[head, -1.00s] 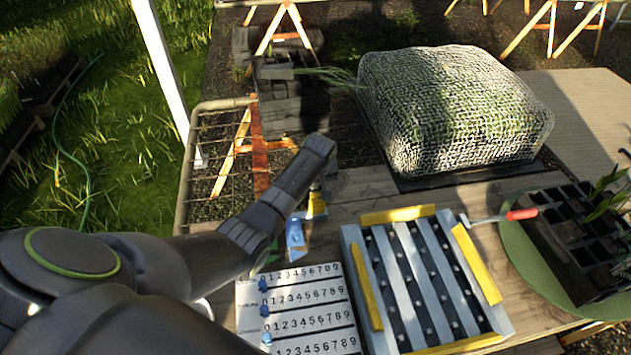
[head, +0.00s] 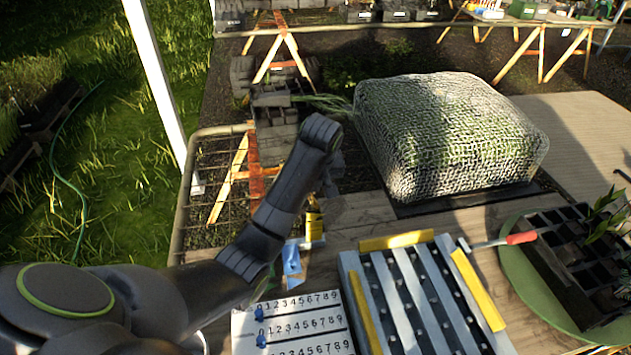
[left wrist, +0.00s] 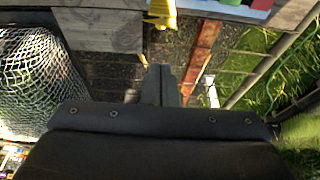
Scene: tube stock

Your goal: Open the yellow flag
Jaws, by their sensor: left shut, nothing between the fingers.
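A small yellow piece (head: 313,222), which may be the flag, stands near the table's back edge, partly behind my left arm. In the left wrist view a yellow piece (left wrist: 162,12) shows at the top edge, cut off by the frame. I cannot tell its folded or open state. My left gripper (left wrist: 160,70) is shut and empty, its fingertips below and apart from that yellow piece in the picture. In the head view the left gripper (head: 334,178) is small and dark, mostly hidden behind my arm. My right gripper is in neither view.
A blue piece (head: 291,262) lies in front of the yellow piece. A white number board (head: 300,325) and a grey slatted frame with yellow bars (head: 350,262) are nearer. A netted mound (head: 450,135) stands behind. A red-handled tool (head: 520,238) lies right.

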